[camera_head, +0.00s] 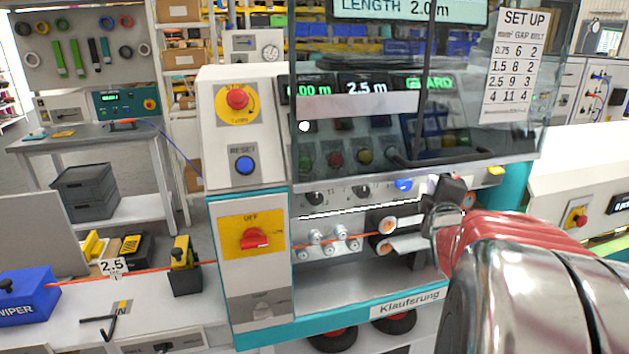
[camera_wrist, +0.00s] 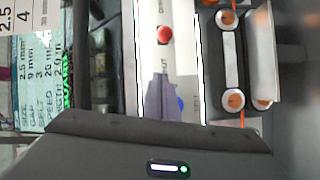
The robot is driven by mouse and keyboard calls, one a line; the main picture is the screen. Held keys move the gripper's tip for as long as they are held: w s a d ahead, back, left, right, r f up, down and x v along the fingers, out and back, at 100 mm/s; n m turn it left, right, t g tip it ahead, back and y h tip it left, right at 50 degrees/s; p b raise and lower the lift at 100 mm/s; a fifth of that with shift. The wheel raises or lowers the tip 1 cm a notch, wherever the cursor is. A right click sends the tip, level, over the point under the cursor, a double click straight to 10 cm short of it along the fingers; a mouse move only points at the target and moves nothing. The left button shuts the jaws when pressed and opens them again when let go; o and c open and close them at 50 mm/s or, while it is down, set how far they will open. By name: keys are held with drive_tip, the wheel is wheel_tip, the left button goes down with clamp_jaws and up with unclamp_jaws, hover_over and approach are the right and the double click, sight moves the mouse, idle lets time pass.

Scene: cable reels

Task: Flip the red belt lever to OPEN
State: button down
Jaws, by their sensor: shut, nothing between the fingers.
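A red round knob (camera_wrist: 165,35) shows end-on against a white panel strip in the wrist view, with small lettering beside it. It looks like the belt lever's end, but its position cannot be read. In the head view a small red part (camera_head: 468,200) shows just right of my gripper (camera_head: 446,192), mostly hidden by my arm. My gripper (camera_wrist: 162,77) is shut and empty in front of the strip. In the wrist view its tips lie below the red knob, apart from it in the picture, and partly cover a blue knob (camera_wrist: 182,103).
The clear guard (camera_head: 440,130) hangs close above my gripper. Belt rollers (camera_wrist: 233,98) with orange cable lie beside the strip. A blue knob (camera_head: 403,184) and black knobs (camera_head: 361,192) sit left of my gripper. A red rotary switch (camera_head: 254,239) is further left.

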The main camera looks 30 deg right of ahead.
drive_tip(key=shift+s+d+f, duration=0.1)
drive_tip(key=shift+d+f, duration=0.05)
drive_tip(key=shift+d, duration=0.65)
drive_tip(key=shift+s+d+f, duration=0.1)
drive_tip(key=shift+d+f, duration=0.1)
drive_tip(key=shift+d, duration=0.6)
drive_tip(key=shift+d+f, duration=0.15)
drive_tip(key=shift+d, duration=0.65)
